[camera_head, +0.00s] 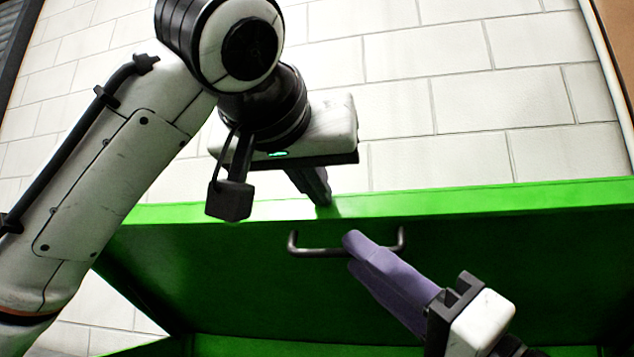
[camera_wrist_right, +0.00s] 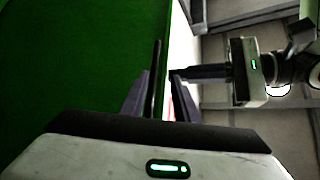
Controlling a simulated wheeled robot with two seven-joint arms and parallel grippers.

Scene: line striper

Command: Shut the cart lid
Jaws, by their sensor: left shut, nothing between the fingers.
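The green cart lid (camera_head: 230,270) stands raised and tilted, its top edge running across the head view. It also fills the left of the right wrist view (camera_wrist_right: 75,70). A dark bar handle (camera_head: 318,251) is fixed to its face near that edge. My left gripper (camera_head: 324,199) is shut and empty, its fingertips at the lid's top edge; I cannot tell whether they touch. My right gripper (camera_head: 352,250) is at the handle with purplish fingers. In the right wrist view its fingers (camera_wrist_right: 158,95) are apart, with the dark handle bar (camera_wrist_right: 156,75) showing between them.
A pale tiled surface (camera_head: 460,90) lies beyond the lid's top edge. A green rim (camera_head: 140,348) of the cart shows at the bottom left. My two grippers are close together at the lid's edge, with little room between them.

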